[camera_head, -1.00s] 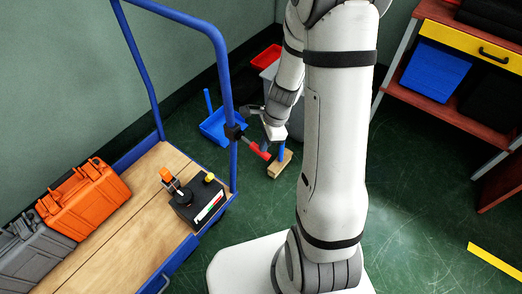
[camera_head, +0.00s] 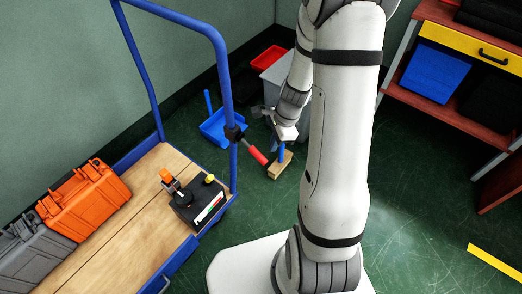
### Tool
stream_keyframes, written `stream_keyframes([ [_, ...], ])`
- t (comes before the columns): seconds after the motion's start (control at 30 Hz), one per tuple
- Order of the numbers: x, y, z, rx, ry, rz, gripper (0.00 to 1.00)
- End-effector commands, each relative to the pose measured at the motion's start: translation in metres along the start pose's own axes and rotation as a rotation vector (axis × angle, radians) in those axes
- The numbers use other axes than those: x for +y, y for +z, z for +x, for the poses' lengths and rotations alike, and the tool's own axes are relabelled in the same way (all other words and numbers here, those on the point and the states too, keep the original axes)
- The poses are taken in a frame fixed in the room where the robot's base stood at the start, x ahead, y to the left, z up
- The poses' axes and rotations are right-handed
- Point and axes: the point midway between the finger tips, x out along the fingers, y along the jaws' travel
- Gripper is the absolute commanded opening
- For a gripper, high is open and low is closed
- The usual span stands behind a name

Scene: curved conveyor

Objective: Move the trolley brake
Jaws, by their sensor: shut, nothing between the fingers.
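The trolley brake is a red-handled lever (camera_head: 257,154) on a black clamp (camera_head: 236,133) on the blue trolley's (camera_head: 227,80) upright post. The handle points down and to the right. My gripper (camera_head: 257,112) is small in view, above and right of the clamp, beyond the post. It is shut and empty, and appears apart from the red handle. The fingertips are too small to see clearly.
Orange (camera_head: 84,200) and grey (camera_head: 34,256) cases and a black device (camera_head: 197,202) sit on the trolley's wooden deck. A blue dustpan (camera_head: 216,127), a brush (camera_head: 281,165) and a grey bin (camera_head: 271,75) stand behind. A red-brown workbench (camera_head: 452,112) is at right; floor between is clear.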

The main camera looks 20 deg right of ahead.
Motion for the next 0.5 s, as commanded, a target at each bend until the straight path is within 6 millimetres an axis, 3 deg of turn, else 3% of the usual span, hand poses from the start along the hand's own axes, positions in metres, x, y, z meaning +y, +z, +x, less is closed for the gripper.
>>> stream_keyframes([
  [0.5,-0.001,0.0,-0.073,0.001,-0.002,0.0,0.0],
])
